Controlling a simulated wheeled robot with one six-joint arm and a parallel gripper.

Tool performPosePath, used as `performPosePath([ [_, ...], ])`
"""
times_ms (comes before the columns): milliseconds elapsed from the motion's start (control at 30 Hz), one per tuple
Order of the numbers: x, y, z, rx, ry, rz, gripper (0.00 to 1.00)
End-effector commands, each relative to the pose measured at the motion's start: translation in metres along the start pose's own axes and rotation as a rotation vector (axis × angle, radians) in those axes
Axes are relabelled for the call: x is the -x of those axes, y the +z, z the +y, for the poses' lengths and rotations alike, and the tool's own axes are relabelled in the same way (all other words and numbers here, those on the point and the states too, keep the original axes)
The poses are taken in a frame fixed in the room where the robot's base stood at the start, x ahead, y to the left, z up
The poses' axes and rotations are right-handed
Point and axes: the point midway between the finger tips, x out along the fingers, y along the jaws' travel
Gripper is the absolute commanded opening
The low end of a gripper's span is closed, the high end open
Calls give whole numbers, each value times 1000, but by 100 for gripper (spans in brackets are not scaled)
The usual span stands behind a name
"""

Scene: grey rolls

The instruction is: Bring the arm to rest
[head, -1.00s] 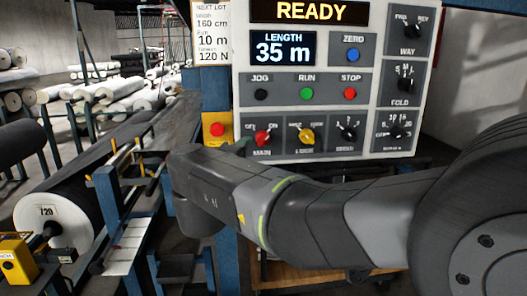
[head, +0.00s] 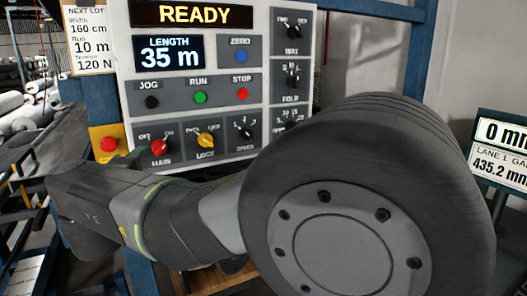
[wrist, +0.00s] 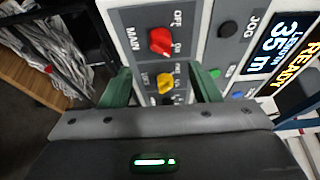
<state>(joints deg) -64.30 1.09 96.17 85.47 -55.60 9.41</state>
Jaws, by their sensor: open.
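My gripper (wrist: 160,88) shows in the wrist view with its two green fingers apart and nothing between them. It faces the control panel, with the yellow LOCK knob (wrist: 165,84) seen between the fingers and the red MAIN knob (wrist: 161,41) above it. I cannot tell its exact distance from the panel. In the head view my arm crosses below the control panel (head: 190,97), and a large round joint of mine covers the panel's lower right. The fingers are mostly hidden in the head view. The panel reads READY and 35 m.
A red button on a yellow box (head: 108,144) is left of the panel. A paper card (head: 91,38) hangs above it. A gauge display (head: 503,150) reading 0 mm stands at the right. Rolls (head: 20,110) lie on racks at the far left.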

Motion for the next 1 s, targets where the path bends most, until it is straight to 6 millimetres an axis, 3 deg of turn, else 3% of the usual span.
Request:
performPosePath([
  [500,-90,-1,0,2,0,2,56],
  [700,-104,0,0,1,0,0,56],
  [1000,-105,0,0,7,-3,-1,56],
])
